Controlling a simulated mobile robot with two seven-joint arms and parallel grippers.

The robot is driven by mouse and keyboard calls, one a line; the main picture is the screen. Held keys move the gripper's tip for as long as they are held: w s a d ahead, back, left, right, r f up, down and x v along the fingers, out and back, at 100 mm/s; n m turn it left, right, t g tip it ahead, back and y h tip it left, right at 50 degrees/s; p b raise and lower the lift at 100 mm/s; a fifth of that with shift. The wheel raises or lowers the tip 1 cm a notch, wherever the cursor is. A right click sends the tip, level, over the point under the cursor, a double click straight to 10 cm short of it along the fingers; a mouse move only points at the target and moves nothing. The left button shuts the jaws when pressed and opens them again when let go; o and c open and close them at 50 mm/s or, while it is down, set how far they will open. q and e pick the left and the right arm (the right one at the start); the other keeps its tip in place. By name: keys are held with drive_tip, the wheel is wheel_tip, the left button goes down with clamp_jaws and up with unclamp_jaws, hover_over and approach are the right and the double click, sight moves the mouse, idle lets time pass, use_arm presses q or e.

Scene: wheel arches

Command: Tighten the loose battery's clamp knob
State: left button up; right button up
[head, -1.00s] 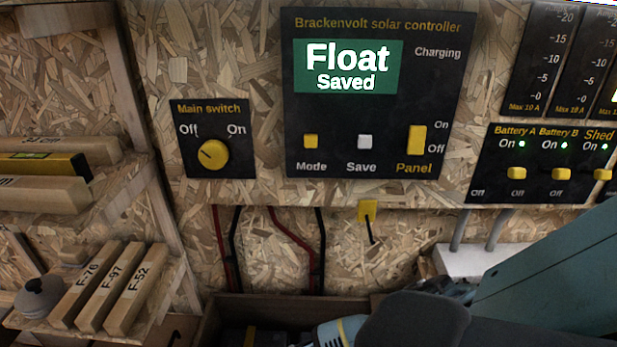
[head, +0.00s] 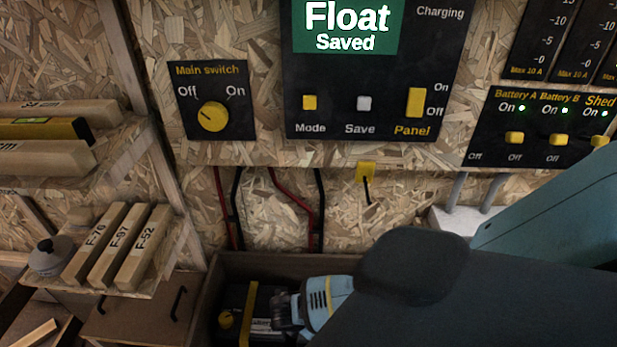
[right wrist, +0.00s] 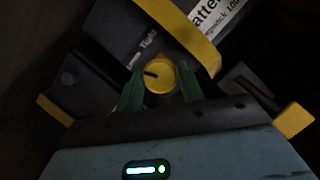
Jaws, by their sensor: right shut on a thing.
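In the right wrist view, a round yellow clamp knob (right wrist: 161,75) with a dark pointer line sits on a black battery (right wrist: 125,35). The word "Tight" is printed just above the knob. A yellow strap (right wrist: 185,32) crosses the battery beside it. My right gripper (right wrist: 161,88) is shut on the knob, with a green fingertip at each side. In the head view, my right gripper (head: 285,312) reaches down into the battery box, and the knob it holds is hidden. My left gripper is out of view.
The battery box's wooden rim (head: 290,262) surrounds the batteries. Red and black cables (head: 235,205) run down the wall behind. The main switch (head: 213,116) and solar controller (head: 380,70) hang above. A shelf with labelled wooden blocks (head: 118,245) stands at left.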

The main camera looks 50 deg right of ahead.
drive_tip(key=m+g, duration=0.1)
drive_tip(key=m, duration=0.2)
drive_tip(key=shift+m, duration=0.4)
drive_tip(key=m, duration=0.1)
drive_tip(key=m+g+y, duration=0.1)
drive_tip(key=m, duration=0.1)
drive_tip(key=shift+w+m+g+p, duration=0.15)
drive_tip(key=shift+m+g+p, duration=0.15)
drive_tip(key=m+g+y, duration=0.1)
drive_tip(key=m, duration=0.3)
drive_tip(key=shift+m, duration=0.3)
drive_tip(key=m+y, duration=0.1)
drive_tip(key=m, duration=0.1)
drive_tip(key=m+g, duration=0.1)
drive_tip(key=m, duration=0.1)
drive_tip(key=shift+w+d+y, duration=0.1)
drive_tip(key=shift+d+y, duration=0.1)
drive_tip(key=shift+y, duration=0.2)
drive_tip(key=shift+m, duration=0.3)
drive_tip(key=o, duration=1)
